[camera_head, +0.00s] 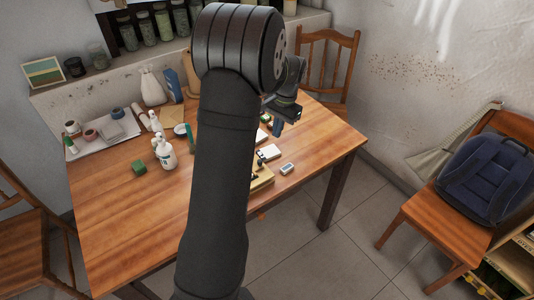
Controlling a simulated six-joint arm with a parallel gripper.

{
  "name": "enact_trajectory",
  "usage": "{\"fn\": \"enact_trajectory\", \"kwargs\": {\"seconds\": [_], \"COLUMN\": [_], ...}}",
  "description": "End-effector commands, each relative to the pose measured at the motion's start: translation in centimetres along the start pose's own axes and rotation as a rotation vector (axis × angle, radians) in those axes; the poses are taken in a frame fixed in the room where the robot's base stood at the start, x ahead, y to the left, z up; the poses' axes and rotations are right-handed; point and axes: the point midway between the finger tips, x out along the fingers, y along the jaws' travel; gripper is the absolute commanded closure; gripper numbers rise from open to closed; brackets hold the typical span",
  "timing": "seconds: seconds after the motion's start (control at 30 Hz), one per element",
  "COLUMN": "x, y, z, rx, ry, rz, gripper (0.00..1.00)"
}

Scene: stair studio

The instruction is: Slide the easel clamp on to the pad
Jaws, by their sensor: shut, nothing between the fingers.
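My gripper (277,129) hangs over the right part of the wooden table, its fingers shut and empty. Just below it lie a small flat white piece (269,153) and a pale wooden item (263,178) with a dark green bit on it. My arm hides much of this area. I cannot tell for certain which of these is the easel, the clamp or the pad. The gripper appears apart from them.
The table (110,215) also holds a white bottle (165,153), a green cube (139,167), a small grey-white block (287,169), a white vase (152,87) and a tray (103,131) with cups. The table's front left is clear. Chairs stand around it.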

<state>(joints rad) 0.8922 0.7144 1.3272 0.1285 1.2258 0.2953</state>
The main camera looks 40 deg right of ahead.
Motion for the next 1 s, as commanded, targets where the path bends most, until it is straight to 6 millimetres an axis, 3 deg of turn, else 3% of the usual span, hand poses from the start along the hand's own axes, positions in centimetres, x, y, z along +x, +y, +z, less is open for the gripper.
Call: {"fn": "enact_trajectory", "kwargs": {"seconds": [0.2,0.47,0.9,1.0], "x": [-0.4,0.3,8.8,9.7], "y": [1.2,1.5,1.1,0.6], "z": [-1.9,-2.4,-1.8,-1.0], "rx": [0.371,0.491,0.487,0.485], "ry": [-0.051,-0.071,-0.071,-0.068], "rz": [-0.023,-0.026,-0.024,-0.027], "gripper": [1.0,1.0,1.0,1.0]}}
